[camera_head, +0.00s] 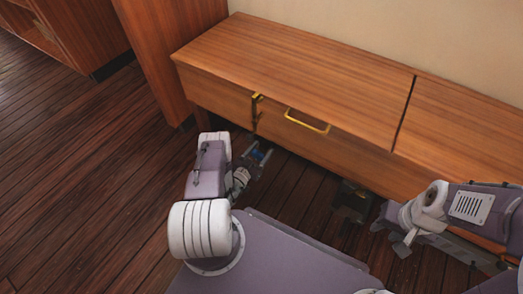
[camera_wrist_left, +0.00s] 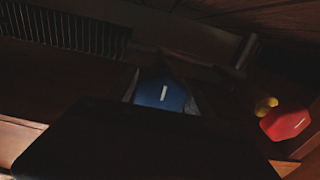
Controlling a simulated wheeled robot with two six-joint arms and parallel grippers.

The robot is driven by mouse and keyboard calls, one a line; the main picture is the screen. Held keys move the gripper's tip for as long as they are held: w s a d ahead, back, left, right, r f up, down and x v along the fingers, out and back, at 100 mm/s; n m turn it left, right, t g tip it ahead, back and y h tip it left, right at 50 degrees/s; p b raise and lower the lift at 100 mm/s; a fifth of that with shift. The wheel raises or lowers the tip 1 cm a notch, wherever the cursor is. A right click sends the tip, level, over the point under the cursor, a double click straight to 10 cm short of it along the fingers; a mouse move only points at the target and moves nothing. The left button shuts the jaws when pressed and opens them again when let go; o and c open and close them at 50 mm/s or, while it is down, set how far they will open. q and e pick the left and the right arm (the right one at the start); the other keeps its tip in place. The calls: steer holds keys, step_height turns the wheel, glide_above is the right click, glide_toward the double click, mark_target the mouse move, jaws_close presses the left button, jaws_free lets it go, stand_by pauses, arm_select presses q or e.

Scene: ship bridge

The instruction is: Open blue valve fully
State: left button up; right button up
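The blue valve handle (camera_wrist_left: 165,97), with a white mark on its face, shows in the dim left wrist view, just beyond the dark body of my left gripper. Pale edges lie close on both sides of it; I cannot tell whether they touch it. In the head view my left gripper (camera_head: 258,158) reaches low in front of the cabinet, with a small blue patch at its tip. Its finger gap is too dark to judge. My right gripper (camera_head: 390,236) is at the right, away from the valve, with its fingers apart and nothing visible between them.
A red handle (camera_wrist_left: 287,122) with a yellow fitting (camera_wrist_left: 265,104) sits right of the blue one in the wrist view. A wooden cabinet (camera_head: 300,62) with a brass drawer handle (camera_head: 307,121) overhangs my left gripper. Open plank floor (camera_head: 90,165) lies to the left.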

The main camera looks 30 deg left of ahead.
mark_target(256, 158)
arm_select(q)
steer(key=shift+o, duration=0.2)
steer(key=shift+s+r+p, duration=0.15)
steer(key=shift+s+p, duration=0.2)
steer(key=shift+p, duration=0.05)
steer(key=s+p, duration=0.1)
steer(key=s, duration=0.1)
steer(key=s+p, duration=0.1)
steer(key=s, duration=0.1)
steer(key=s+p, duration=0.1)
steer(key=s, duration=0.2)
steer(key=shift+s+a+p, duration=0.1)
steer(key=shift+a+p, duration=0.25)
steer(key=shift+a, duration=0.05)
steer(key=shift+s, duration=0.55)
